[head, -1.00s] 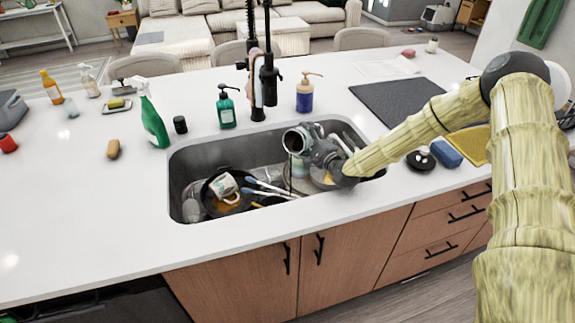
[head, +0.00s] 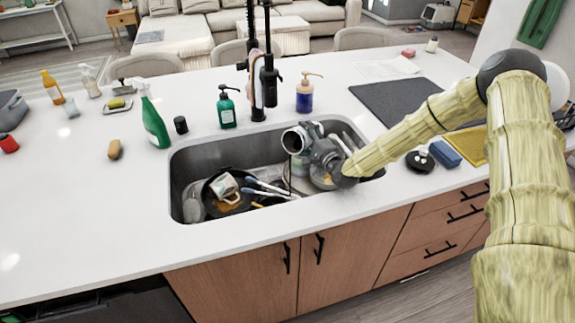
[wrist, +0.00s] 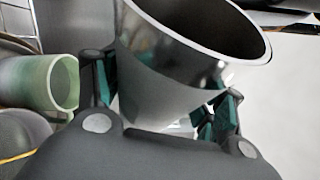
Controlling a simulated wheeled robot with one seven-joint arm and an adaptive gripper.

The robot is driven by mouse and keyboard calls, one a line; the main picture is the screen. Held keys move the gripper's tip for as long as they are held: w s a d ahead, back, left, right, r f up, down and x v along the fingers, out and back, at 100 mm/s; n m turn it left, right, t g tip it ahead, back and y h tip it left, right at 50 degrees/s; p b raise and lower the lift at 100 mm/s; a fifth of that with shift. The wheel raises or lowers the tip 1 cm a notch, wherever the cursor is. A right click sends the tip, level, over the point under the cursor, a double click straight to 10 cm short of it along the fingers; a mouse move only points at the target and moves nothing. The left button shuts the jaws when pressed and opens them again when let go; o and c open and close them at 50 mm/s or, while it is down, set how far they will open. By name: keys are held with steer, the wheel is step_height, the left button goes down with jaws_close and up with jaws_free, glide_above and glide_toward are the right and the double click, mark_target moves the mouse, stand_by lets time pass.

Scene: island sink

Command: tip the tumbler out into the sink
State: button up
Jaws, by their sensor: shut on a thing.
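A steel tumbler (head: 291,142) is held over the right part of the sink (head: 215,148). It lies tilted well over on its side, its open mouth toward the left and the head camera. My gripper (head: 312,147) is shut on its body from the right. In the wrist view the shiny tumbler (wrist: 160,75) sits between the two fingers of my gripper (wrist: 160,100), its rim at the upper right. I cannot see whether anything is inside it or flowing out.
The sink holds a dark pan (head: 216,208) with a white mug (head: 224,186), several utensils and a pale green cup (wrist: 45,82). A black faucet (head: 268,75) stands behind it. Soap bottles (head: 226,107) and a spray bottle (head: 152,120) line the counter. The counter's left front is clear.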

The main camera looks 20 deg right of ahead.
mark_target(302, 131)
steer(key=shift+s+a+r+n+t+p, duration=0.15)
steer(key=shift+a+r+n+p, duration=0.1)
steer(key=shift+r+p, duration=0.25)
steer(key=shift+s+a+r+n+t+p, duration=0.15)
steer(key=shift+r+n+p, duration=0.1)
steer(key=shift+r+p, duration=0.15)
stand_by(0.8)
steer(key=shift+s+a+r+n+t+y+b, duration=0.15)
steer(key=shift+r+n+b, duration=0.15)
steer(key=shift+n+b, duration=0.25)
steer(key=shift+s+a+r+n+t+y+b, duration=0.15)
steer(key=shift+r+n+b, duration=0.15)
steer(key=shift+n+b, duration=0.25)
stand_by(1.0)
steer(key=shift+w, duration=0.1)
steer(key=shift+r, duration=0.15)
steer(key=shift+d+p, duration=0.15)
steer(key=shift+p, duration=0.2)
steer(key=shift+w+d+f+m+p, duration=0.2)
steer(key=shift+f+m+p, duration=0.4)
steer(key=shift+m, duration=0.4)
steer(key=shift+w+d+f+m+g+b, duration=0.15)
steer(key=shift+f+m+g+b, duration=0.2)
steer(key=shift+f, duration=0.25)
steer(key=shift+w+d+f+m+g+b, duration=0.2)
steer(key=shift+f+m+b, duration=0.1)
steer(key=shift+f+b, duration=0.2)
steer(key=shift+w+d+f+m+g+b, duration=0.15)
steer(key=shift+d+f+m+b, duration=0.1)
steer(key=shift+f+b, duration=0.25)
